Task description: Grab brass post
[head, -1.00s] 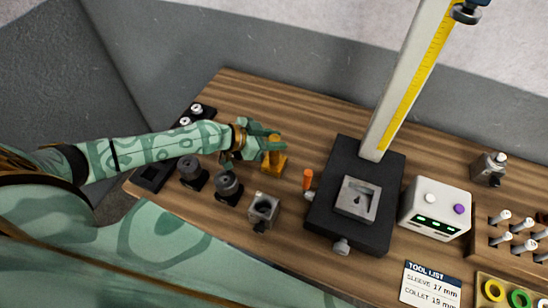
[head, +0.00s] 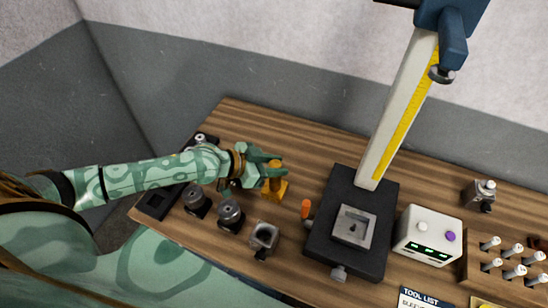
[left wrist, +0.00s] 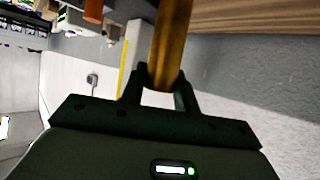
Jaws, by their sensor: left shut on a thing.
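The brass post (head: 272,184) stands on its square base on the wooden bench, left of the black machine base. It also shows large in the left wrist view (left wrist: 171,40), running up out of the picture from between the fingers. My left gripper (head: 268,170) has its fingers around the post's upper part and is shut on it. In the left wrist view the left gripper (left wrist: 161,82) has one finger on each side of the post. My right gripper is in neither view.
A black machine (head: 318,242) with a tall ruled column (head: 402,110) stands right of the post. An orange-handled tool (head: 306,208) lies between them. Dark round fixtures (head: 230,213) and a grey block (head: 264,237) sit in front. A white box (head: 428,235) stands at right.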

